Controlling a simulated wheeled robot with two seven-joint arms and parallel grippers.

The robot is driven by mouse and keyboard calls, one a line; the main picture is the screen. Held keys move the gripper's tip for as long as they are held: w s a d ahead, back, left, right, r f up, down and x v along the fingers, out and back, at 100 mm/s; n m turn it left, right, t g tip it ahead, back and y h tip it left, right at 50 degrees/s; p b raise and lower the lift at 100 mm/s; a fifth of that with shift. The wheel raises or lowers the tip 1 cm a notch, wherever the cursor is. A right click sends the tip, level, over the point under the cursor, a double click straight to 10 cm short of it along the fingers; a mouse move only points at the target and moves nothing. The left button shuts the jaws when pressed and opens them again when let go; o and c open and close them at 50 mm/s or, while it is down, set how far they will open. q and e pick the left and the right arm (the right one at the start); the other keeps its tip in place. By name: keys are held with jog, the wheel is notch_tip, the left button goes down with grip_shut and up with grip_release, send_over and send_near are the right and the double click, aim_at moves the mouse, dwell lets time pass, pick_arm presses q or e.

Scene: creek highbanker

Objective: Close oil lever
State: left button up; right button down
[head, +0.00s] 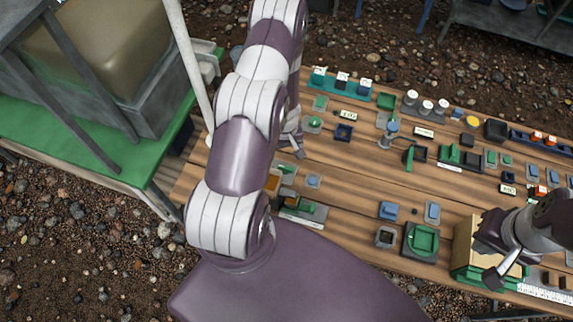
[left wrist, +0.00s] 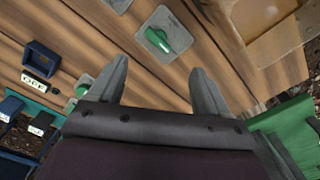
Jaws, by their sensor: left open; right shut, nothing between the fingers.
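The task's oil lever cannot be told by name, as no readable label marks it. In the left wrist view a green lever knob (left wrist: 172,38) on a grey plate lies just beyond the fingertips, near the middle. A second green knob (left wrist: 84,88) sits by the left finger; it seems to be the one in the head view (head: 313,123). My left gripper (left wrist: 160,78) is open and empty over the wooden bench; in the head view my arm mostly hides it. My right gripper (head: 494,276) is shut and empty at the tan box on the right.
The wooden bench (head: 350,165) carries several small switches, trays and labels. A dark blue tray (left wrist: 41,60) and an "OFF" label (left wrist: 34,82) lie left of the knobs. The tan box (head: 463,245) stands at the front right. A white pole (head: 186,65) rises at left.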

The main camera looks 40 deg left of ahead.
aim_at(286, 167)
pick_arm(q)
jog(key=f+b, duration=0.2)
jog(key=f, duration=0.2)
jog(key=f+b, duration=0.1)
jog(key=f, duration=0.4)
jog(key=shift+w+d+b, duration=0.1)
jog(key=shift+w+b, duration=0.1)
jog(key=shift+b, duration=0.15)
jog(key=shift+s+f, duration=0.1)
jog(key=shift+f, duration=0.75)
pick_arm(e)
jog(key=f, duration=0.5)
jog(key=shift+w+d+f, duration=0.1)
jog(key=shift+w+f, duration=0.1)
jog(key=shift+f, duration=0.15)
pick_arm(q)
jog(key=shift+c, duration=0.3)
jog(key=c, duration=0.9)
